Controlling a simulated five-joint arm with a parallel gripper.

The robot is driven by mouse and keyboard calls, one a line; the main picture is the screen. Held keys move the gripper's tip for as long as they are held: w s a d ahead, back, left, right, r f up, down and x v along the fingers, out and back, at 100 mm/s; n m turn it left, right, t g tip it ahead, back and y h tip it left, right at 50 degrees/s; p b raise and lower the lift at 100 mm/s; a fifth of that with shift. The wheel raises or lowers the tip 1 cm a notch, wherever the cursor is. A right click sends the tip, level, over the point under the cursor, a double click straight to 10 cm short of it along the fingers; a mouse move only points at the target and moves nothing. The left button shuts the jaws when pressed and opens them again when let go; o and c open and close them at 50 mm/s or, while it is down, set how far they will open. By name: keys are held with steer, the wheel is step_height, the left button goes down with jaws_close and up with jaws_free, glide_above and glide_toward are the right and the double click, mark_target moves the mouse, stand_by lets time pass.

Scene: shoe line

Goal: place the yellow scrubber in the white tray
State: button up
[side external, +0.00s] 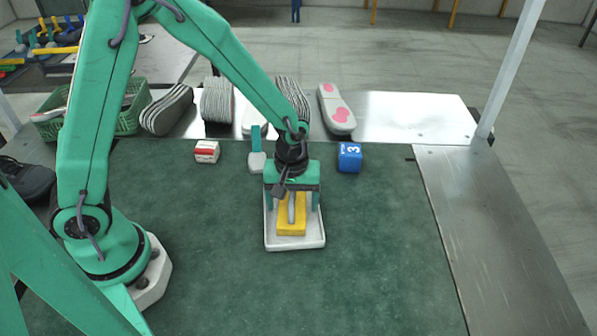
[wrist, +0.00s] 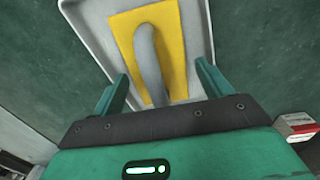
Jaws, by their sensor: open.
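The yellow scrubber (side external: 291,228) is a flat yellow pad with a grey handle. It lies in the white tray (side external: 296,243) on the green mat. In the wrist view the scrubber (wrist: 178,60) lies flat within the rim of the tray (wrist: 82,12). My gripper (side external: 293,205) is low over the tray. In the wrist view my gripper (wrist: 160,82) is open, with a finger on each side of the grey handle's near end and a gap to it. The far part of the tray is hidden behind my gripper in the side view.
A blue block marked 3 (side external: 349,157) stands right of my gripper, and a red and white box (side external: 206,152) stands left. A green and grey brush-like item (side external: 257,150) is just behind. Soles and a green basket (side external: 130,112) line the back. The front right mat is clear.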

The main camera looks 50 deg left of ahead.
step_height(320, 180, up, 12)
steer(key=shift+r, duration=0.1)
stand_by(0.6)
stand_by(0.5)
steer(key=s+a+r+m+t, duration=0.5)
steer(key=s+a+r+m, duration=0.4)
steer(key=s+r, duration=0.2)
steer(key=shift+s+a+r+t, duration=0.25)
steer(key=shift+s+t, duration=0.05)
steer(key=shift+s, duration=0.9)
